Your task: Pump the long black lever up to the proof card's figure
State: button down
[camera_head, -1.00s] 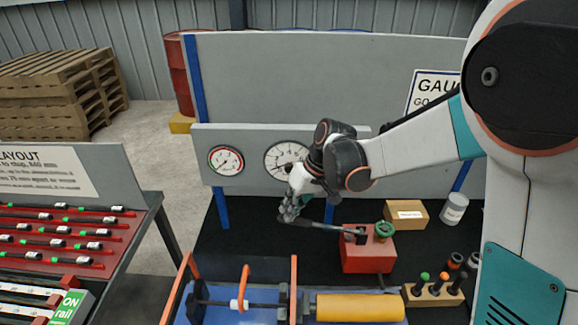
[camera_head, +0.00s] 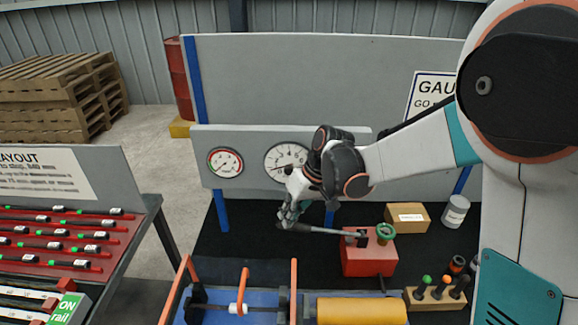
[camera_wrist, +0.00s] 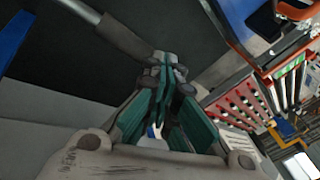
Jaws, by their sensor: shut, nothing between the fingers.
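The long dark lever (camera_head: 325,231) reaches left from the red pump block (camera_head: 368,256), sloping slightly up toward its free end. My gripper (camera_head: 287,222) is at that free end, fingers pointing down, shut with nothing between them. In the wrist view the lever (camera_wrist: 122,38) ends right by my shut fingertips (camera_wrist: 168,66); I cannot tell if they touch. The large white dial gauge (camera_head: 281,160) is partly hidden by my wrist; its needle points lower left, its figure too small to read. I cannot make out a proof card for certain.
A small gauge (camera_head: 225,162) is left of the large one. A green handwheel (camera_head: 385,232) tops the block. A cardboard box (camera_head: 407,217), a white tub (camera_head: 455,211) and a partly hidden sign (camera_head: 430,92) are at right. A yellow cylinder (camera_head: 360,310) lies in front.

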jog(key=shift+a+f+b, duration=0.1)
jog(key=shift+f+b, duration=0.35)
jog(key=shift+f, duration=0.15)
jog(key=shift+a+f+b, duration=0.1)
jog(key=shift+f+b, duration=0.5)
jog(key=shift+f, duration=0.15)
jog(key=shift+f+b, duration=0.55)
jog(key=shift+f, duration=0.1)
jog(key=p+v, duration=0.2)
jog(key=v, duration=0.1)
jog(key=a+p+v, duration=0.1)
jog(key=p+v, duration=0.1)
jog(key=v, duration=0.2)
jog(key=p+v, duration=0.3)
jog(key=v, duration=0.1)
jog(key=shift+a+r, duration=0.3)
jog(key=shift+r, duration=0.1)
jog(key=shift+f, duration=0.15)
jog(key=shift+a+f+b, duration=0.3)
jog(key=shift+f+b, duration=0.2)
jog(key=shift+b, duration=0.05)
